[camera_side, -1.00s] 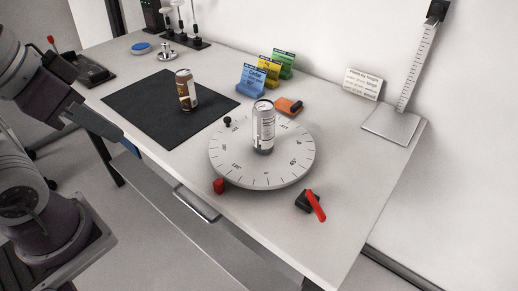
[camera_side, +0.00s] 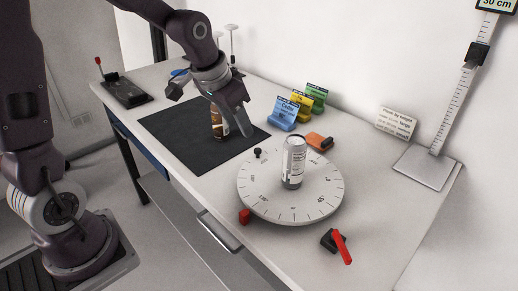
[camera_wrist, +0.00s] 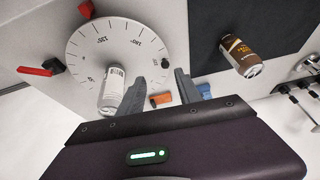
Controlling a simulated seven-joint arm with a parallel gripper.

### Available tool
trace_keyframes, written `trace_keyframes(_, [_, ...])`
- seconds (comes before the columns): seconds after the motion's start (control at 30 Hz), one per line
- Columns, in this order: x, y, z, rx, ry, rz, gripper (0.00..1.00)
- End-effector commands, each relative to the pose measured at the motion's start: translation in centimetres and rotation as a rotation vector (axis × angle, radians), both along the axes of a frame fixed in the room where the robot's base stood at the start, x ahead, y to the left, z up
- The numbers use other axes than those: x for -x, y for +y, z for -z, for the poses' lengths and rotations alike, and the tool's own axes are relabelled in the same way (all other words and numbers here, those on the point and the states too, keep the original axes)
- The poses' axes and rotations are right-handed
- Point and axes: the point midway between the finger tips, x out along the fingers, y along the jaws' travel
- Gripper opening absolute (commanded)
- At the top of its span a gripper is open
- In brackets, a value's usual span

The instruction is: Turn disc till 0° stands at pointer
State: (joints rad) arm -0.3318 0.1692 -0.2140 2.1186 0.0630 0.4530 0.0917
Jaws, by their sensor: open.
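The white disc (camera_side: 262,196) with degree marks lies flat on the table; it also shows in the wrist view (camera_wrist: 92,50). A small black knob (camera_side: 257,152) stands near its rim, seen in the wrist view (camera_wrist: 165,63) too. A silver-white can (camera_side: 293,163) stands upright on the disc. A red block (camera_side: 245,216), seemingly the pointer, sits at the disc's near-left edge; the number beside it is too small to read surely. My gripper (camera_side: 238,118) is open and empty above the table, left of the disc. Its fingers (camera_wrist: 158,88) show in the wrist view.
A brown can (camera_side: 218,125) stands on the black mat (camera_side: 190,150), close to my gripper in the side picture. A red-handled black clamp (camera_side: 335,243) lies at the right front. Coloured cards (camera_side: 300,105), an orange item (camera_side: 320,141) and a height gauge (camera_side: 425,165) stand behind.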

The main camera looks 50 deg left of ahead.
Motion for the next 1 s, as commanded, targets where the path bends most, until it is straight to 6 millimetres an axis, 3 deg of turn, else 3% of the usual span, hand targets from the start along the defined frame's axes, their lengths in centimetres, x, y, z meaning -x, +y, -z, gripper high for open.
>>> trace_keyframes(0.03, [-1.5,0.6,1.7,0.017,0.012,-0.003,0.41])
trace_keyframes(0.13, [-3.6,1.4,3.8,0.04,0.01,-0.005,0.41])
trace_keyframes(0.53, [-6.4,1.5,9.9,0.049,0.011,-0.004,0.41])
trace_keyframes(0.67, [-6.8,1.5,10.9,0.048,0.01,-0.004,0.41])
trace_keyframes(0.9, [-6.9,1.6,11.0,0.048,0.009,-0.005,0.41])
trace_keyframes(1.0, [-6.9,1.5,11.0,0.048,0.009,-0.005,0.21])
